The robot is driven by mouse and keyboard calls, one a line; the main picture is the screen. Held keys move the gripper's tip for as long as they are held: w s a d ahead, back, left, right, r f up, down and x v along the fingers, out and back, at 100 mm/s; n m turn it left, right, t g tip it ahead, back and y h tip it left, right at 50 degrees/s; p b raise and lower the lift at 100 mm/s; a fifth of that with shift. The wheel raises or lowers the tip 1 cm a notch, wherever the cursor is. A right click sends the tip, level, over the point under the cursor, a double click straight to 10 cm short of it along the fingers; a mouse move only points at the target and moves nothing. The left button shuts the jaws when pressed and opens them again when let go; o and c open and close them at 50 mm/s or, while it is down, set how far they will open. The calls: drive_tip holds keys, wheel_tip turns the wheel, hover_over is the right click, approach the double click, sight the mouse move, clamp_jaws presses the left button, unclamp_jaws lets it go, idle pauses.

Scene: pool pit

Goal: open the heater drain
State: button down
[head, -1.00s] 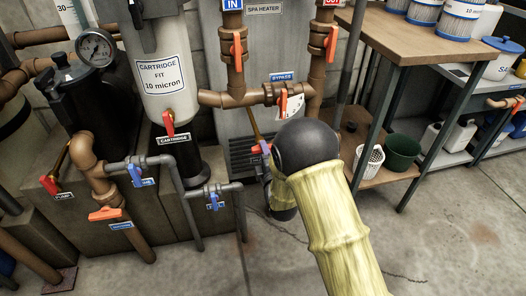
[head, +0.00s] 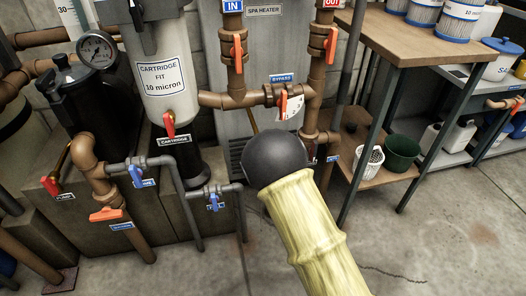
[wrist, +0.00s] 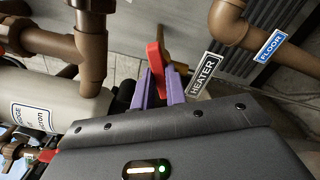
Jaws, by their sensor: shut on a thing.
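In the wrist view my gripper (wrist: 163,88) has its purple fingers closed around a red lever handle (wrist: 155,57). A black tag reading HEATER (wrist: 203,74) sits just right of the fingers. The valve body under the lever is mostly hidden by the fingers and my wrist housing. In the head view the grey spa heater (head: 262,60) stands at the back. My own arm covers its lower part there, so the gripper and the held lever are hidden.
A blue FLOOR tag (wrist: 270,46) is on a brown pipe (wrist: 229,20) near the gripper. The orange bypass lever (head: 283,102) is above my arm. The cartridge filter (head: 162,75) stands left, a wooden shelf (head: 372,170) right. Floor at lower right is clear.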

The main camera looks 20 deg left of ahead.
drive_tip(key=n+p, duration=0.2)
drive_tip(key=n, duration=1)
drive_tip(key=shift+n, duration=0.4)
drive_tip(key=c, duration=1.3)
unclamp_jaws()
drive_tip(key=shift+p+v, duration=0.9)
drive_tip(key=shift+v, duration=2.6)
